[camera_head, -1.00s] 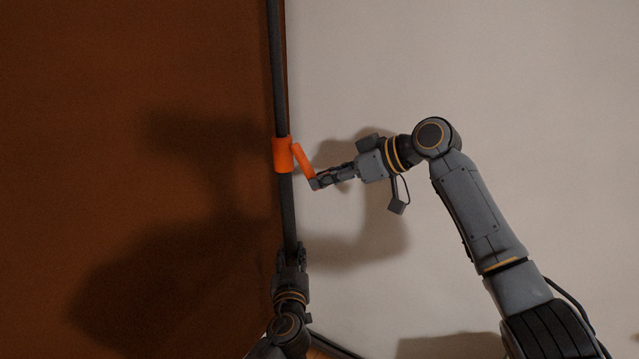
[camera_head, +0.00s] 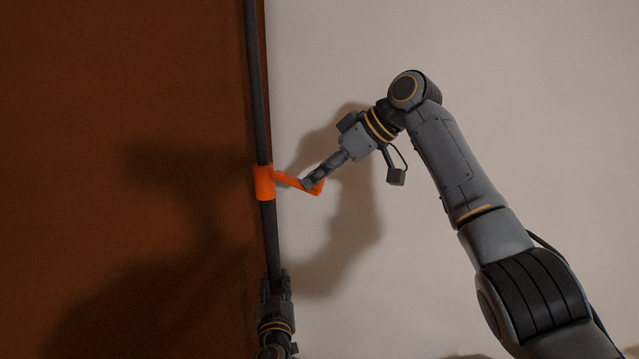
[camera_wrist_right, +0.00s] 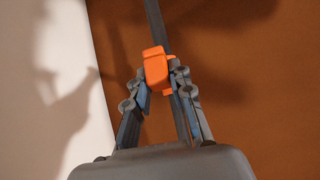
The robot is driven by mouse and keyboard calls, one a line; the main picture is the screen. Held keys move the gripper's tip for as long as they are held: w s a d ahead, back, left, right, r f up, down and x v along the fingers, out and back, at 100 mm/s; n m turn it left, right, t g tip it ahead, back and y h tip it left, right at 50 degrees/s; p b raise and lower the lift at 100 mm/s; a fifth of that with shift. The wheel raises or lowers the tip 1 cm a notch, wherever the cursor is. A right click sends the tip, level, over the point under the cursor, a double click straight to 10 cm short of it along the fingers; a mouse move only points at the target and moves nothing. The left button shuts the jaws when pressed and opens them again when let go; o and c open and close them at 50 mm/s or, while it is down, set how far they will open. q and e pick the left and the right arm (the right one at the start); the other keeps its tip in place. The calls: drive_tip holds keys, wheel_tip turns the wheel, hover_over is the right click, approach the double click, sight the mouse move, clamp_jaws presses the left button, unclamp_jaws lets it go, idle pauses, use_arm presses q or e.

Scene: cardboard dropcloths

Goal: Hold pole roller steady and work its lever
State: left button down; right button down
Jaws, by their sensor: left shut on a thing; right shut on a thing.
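The pole roller is a dark upright pole (camera_head: 256,85) with an orange collar (camera_head: 264,183) around it. An orange lever (camera_head: 290,180) sticks out from the collar to the right, its outer end at the right gripper. My right gripper (camera_head: 311,183) is shut on the lever, to the right of the pole. In the right wrist view the orange lever (camera_wrist_right: 156,66) sits between the fingertips (camera_wrist_right: 157,84), with the pole (camera_wrist_right: 156,22) behind it. My left gripper (camera_head: 274,284) is shut on the pole below the collar. The pole's lower end is hidden.
A brown surface (camera_head: 110,80) fills the left of the head view and a pale surface (camera_head: 500,80) the right. The pole runs along their border. Arm shadows fall on both. The space around the upper pole is clear.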

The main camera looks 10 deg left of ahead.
use_arm(q)
drive_tip(key=shift+d+f, duration=0.2)
drive_tip(key=shift+d, duration=0.25)
use_arm(e)
drive_tip(key=shift+s+a+r, duration=0.1)
drive_tip(key=shift+a+r, duration=0.3)
drive_tip(key=shift+r, duration=0.35)
drive_tip(key=c, duration=1.5)
unclamp_jaws()
use_arm(q)
drive_tip(key=shift+s+a, duration=0.1)
drive_tip(key=shift+a, duration=0.05)
use_arm(e)
drive_tip(key=o, duration=0.3)
drive_tip(key=shift+a, duration=0.15)
use_arm(q)
drive_tip(key=shift+a, duration=0.1)
use_arm(e)
drive_tip(key=shift+o, duration=0.2)
drive_tip(key=shift+f, duration=0.15)
drive_tip(key=shift+d, duration=0.3)
use_arm(q)
drive_tip(key=shift+a+r, duration=0.1)
use_arm(e)
drive_tip(key=v, duration=1.1)
drive_tip(key=shift+d+r, duration=0.25)
drive_tip(key=shift+d, duration=0.05)
use_arm(q)
drive_tip(key=c, duration=1)
unclamp_jaws()
